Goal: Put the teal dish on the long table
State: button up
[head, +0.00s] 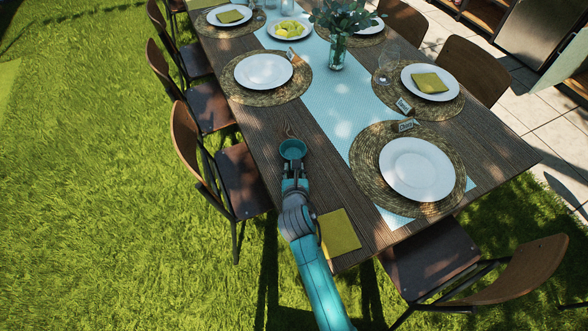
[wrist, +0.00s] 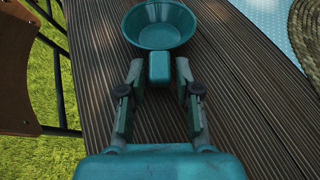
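The teal dish (head: 292,149) is a small round bowl with a short block-like handle. It is over the bare wood of the long table (head: 334,188), near the left edge, and appears to rest upright on the planks. In the wrist view the dish (wrist: 160,27) is at the top, its handle pointing toward me. My gripper (wrist: 159,72) has one finger on each side of the handle, with a narrow gap showing at both sides. It also shows in the head view (head: 294,171), just in front of the dish. The dish looks empty.
A green napkin (head: 339,232) lies at the near edge, right of my arm. Woven mats with white plates (head: 417,168) stand along both sides of a pale blue runner (head: 345,100). A glass vase (head: 338,50) and a wine glass (head: 386,68) stand farther back. Chairs (head: 240,180) line the edges.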

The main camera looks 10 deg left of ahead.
jog(key=shift+o, duration=0.3)
jog(key=shift+r, duration=0.2)
jog(key=v, duration=1.2)
jog(key=shift+d, duration=0.15)
